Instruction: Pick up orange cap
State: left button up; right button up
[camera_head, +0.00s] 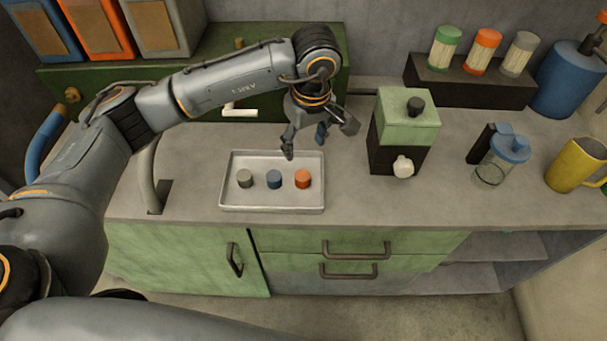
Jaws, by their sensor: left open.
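The orange cap (303,179) stands on the right side of a shallow metal tray (272,208) on the counter. A blue cap (274,179) and a grey cap (244,178) stand to its left in the same tray. My left gripper (316,150) is open and empty. It hangs above the back right part of the tray, a little behind and above the orange cap, with its fingers pointing down. It appears apart from the cap. My right gripper is not in view.
A green and black grinder (405,130) stands right of the tray. Further right are a clear jar with a blue lid (502,158) and a yellow mug (575,163). A tap (148,175) stands left.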

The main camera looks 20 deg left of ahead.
pick_arm(q)
send_over(303, 176)
notch_tip(303, 176, down, 7)
jog(key=shift+r+p, duration=0.1)
jog(key=shift+p, duration=0.35)
notch_tip(303, 176, down, 5)
jog(key=shift+r+p, duration=0.1)
jog(key=shift+p, duration=0.85)
jog(key=shift+f, duration=0.3)
jog(key=c, duration=1.1)
